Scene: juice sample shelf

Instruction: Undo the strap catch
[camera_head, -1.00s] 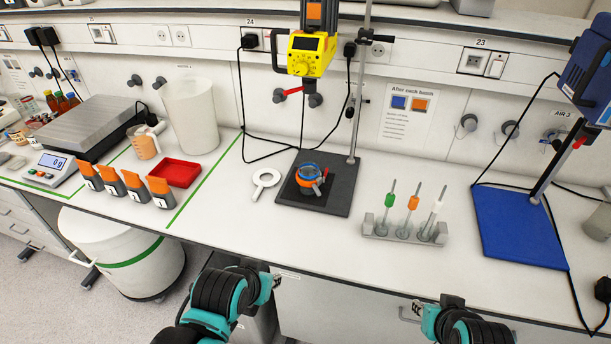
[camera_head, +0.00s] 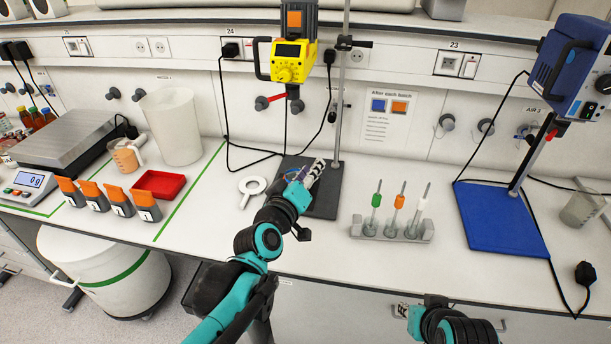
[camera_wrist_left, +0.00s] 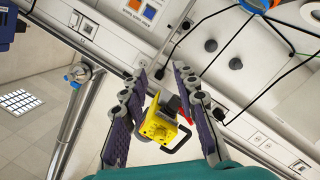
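My left gripper (camera_head: 313,174) is over the black stand plate (camera_head: 325,205) at the middle of the bench.
A yellow stirrer (camera_head: 290,60) hangs on the upright rod (camera_head: 338,120) above the plate. A grey rack (camera_head: 390,232) with three coloured-top tools stands right. A blue stand plate (camera_head: 498,220) is farther right.

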